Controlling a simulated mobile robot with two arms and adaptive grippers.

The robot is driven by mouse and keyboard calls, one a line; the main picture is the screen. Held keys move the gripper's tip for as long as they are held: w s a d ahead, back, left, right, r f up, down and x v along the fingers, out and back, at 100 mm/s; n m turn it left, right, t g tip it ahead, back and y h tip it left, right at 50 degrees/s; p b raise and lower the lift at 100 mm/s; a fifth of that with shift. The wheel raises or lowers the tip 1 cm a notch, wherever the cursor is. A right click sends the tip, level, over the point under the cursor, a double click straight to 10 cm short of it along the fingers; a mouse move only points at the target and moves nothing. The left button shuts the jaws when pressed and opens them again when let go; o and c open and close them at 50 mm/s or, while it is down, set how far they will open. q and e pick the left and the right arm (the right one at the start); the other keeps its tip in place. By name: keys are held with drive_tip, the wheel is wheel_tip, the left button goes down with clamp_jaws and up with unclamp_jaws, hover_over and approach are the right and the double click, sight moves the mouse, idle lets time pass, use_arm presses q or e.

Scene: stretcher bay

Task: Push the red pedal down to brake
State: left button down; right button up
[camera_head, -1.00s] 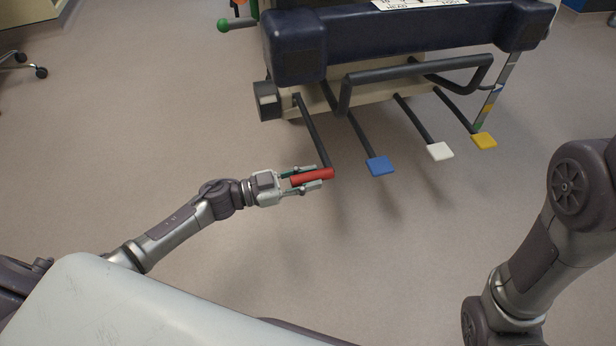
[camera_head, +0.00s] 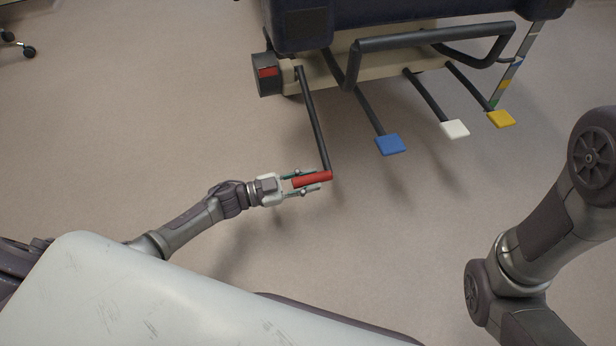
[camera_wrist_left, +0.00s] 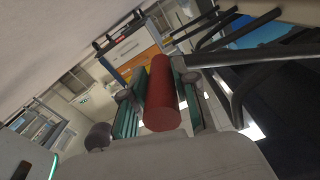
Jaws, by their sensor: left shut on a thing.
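The red pedal (camera_head: 318,179) is a red cylinder at the end of a dark lever (camera_head: 314,118) that runs from the stretcher's underside. My left gripper (camera_head: 308,182) is shut on the red pedal, with one finger on each side of it. In the left wrist view the red pedal (camera_wrist_left: 161,93) lies between the two green-padded fingers. A dark box (camera_head: 266,74) at the lever's root shows a red patch. My right arm shows at the right edge of the head view, but its gripper is out of view.
To the right of the red pedal hang a blue pedal (camera_head: 390,145), a white pedal (camera_head: 455,129) and a yellow pedal (camera_head: 501,118). A dark bar (camera_head: 430,40) crosses above them. The floor (camera_head: 120,120) left of the stretcher is clear.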

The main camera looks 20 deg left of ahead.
use_arm(q)
drive_tip(key=c, duration=1)
unclamp_jaws()
drive_tip(key=shift+w+a+f, duration=0.1)
drive_tip(key=shift+a+f, duration=0.05)
drive_tip(key=shift+a, duration=0.05)
drive_tip(key=shift+o, duration=0.6)
drive_tip(key=shift+d, duration=0.1)
drive_tip(key=v, duration=1.2)
